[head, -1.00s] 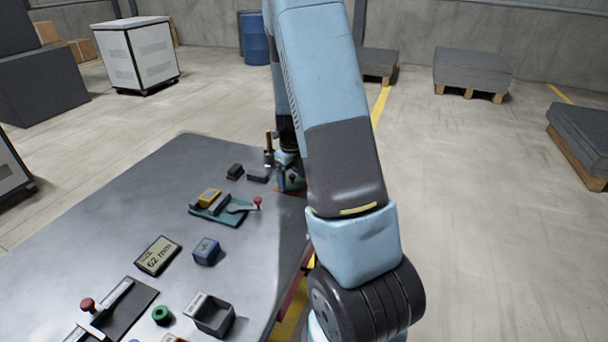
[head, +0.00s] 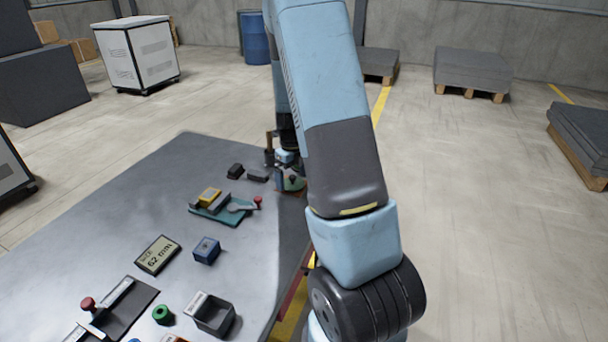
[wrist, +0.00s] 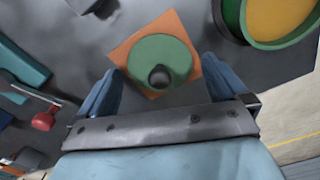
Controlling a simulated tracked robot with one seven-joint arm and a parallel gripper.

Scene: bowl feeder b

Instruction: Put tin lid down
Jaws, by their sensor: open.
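The tin lid (wrist: 160,52) is a green disc with a dark round knob (wrist: 160,77). It lies flat on an orange square (wrist: 184,27) on the table in the wrist view. In the head view the lid (head: 293,184) shows at the table's far right edge, partly hidden by my arm. My gripper (wrist: 162,68) is open and empty, with one blue finger on each side of the lid. In the head view my gripper (head: 285,157) is just above and behind the lid.
A green round container (wrist: 280,22) with a yellow-orange inside stands close by. A teal fixture with a red-knobbed lever (head: 225,207) and dark blocks (head: 257,175) are nearby. A blue box (head: 207,250), a display (head: 158,254) and a grey bin (head: 214,314) sit nearer.

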